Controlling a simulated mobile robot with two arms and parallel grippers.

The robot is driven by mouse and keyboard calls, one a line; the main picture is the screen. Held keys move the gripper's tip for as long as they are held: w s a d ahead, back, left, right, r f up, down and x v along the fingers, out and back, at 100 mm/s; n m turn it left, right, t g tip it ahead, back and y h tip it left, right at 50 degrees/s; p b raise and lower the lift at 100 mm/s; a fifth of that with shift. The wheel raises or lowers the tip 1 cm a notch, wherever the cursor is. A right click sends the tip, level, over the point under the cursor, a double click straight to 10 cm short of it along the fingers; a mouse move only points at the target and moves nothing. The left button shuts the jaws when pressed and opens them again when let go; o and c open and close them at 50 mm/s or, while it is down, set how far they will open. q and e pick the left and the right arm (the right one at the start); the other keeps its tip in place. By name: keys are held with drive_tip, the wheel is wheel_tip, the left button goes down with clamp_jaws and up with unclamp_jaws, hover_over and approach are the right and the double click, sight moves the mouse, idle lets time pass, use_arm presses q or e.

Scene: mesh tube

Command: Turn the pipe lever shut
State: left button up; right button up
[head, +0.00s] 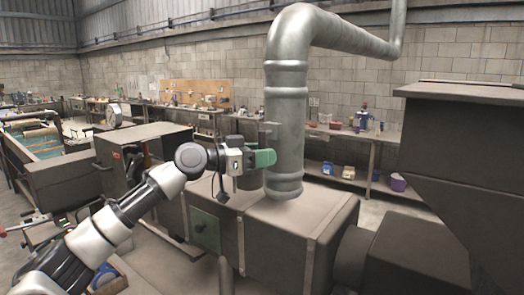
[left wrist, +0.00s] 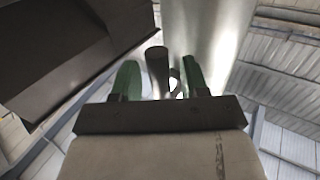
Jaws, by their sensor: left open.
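The large grey metal pipe (head: 286,112) stands upright on a dark machine housing, and its shiny side also shows in the left wrist view (left wrist: 205,35). My left gripper (head: 264,158) is at the pipe's left side, its green fingers overlapping the pipe in the head view. In the left wrist view the gripper (left wrist: 162,80) is open. A dark lever with a rounded end (left wrist: 157,62) stands between the two green fingers, with gaps visible on both sides. In the head view the lever is mostly hidden by the gripper. My right gripper is not in view.
The housing (head: 300,222) lies below the gripper, with a green panel (head: 205,230) on its front. A big dark hopper (head: 460,130) fills the right. Workbenches with small items line the back wall.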

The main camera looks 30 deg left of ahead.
use_arm(q)
drive_tip(key=shift+c, duration=0.2)
clamp_jaws()
